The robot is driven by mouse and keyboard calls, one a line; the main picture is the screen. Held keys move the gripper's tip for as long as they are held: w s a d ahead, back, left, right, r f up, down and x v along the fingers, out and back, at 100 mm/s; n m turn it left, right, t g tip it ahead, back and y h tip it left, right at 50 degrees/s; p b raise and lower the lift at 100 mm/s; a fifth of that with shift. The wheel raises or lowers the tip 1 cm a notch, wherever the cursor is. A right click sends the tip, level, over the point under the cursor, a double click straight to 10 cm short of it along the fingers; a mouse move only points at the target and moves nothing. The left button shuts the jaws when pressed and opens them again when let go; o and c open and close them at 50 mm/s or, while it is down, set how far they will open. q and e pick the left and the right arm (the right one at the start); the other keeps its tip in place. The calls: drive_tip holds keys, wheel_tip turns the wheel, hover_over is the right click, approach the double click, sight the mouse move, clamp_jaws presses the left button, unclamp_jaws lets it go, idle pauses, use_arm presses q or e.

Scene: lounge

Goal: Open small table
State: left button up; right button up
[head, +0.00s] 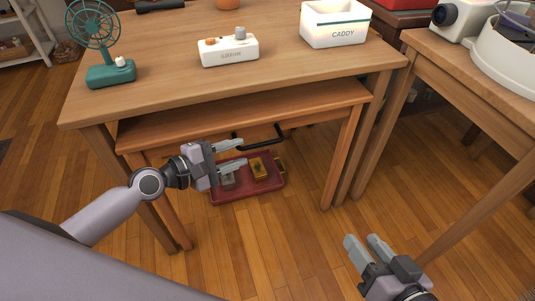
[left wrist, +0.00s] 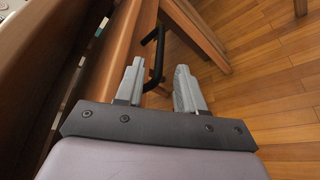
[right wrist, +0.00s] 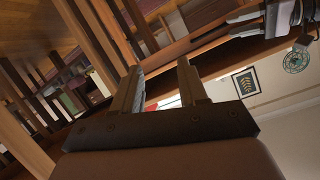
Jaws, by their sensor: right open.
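The small table (head: 320,106) is a wooden table nested under a larger wooden table. A black bar handle (head: 268,145) sticks out from its front edge. My left gripper (head: 243,153) is at the left end of this handle, with its fingers apart. In the left wrist view the handle (left wrist: 160,50) runs between and just beyond the fingertips (left wrist: 160,68); I cannot tell whether they touch it. My right gripper (head: 362,239) is open and empty, low over the floor at the right, away from the table. Its fingers also show apart in the right wrist view (right wrist: 158,68).
The larger table (head: 160,60) carries a green fan (head: 110,74), a white organizer (head: 229,52) and a white caddy (head: 334,30). A red tray (head: 235,194) with small items lies on the floor beneath. Another table (head: 455,75) stands right. Floor in front is clear.

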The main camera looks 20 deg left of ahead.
sight(253, 147)
use_arm(q)
drive_tip(key=shift+b+x, duration=0.65)
drive_tip(key=shift+x, duration=2.95)
clamp_jaws()
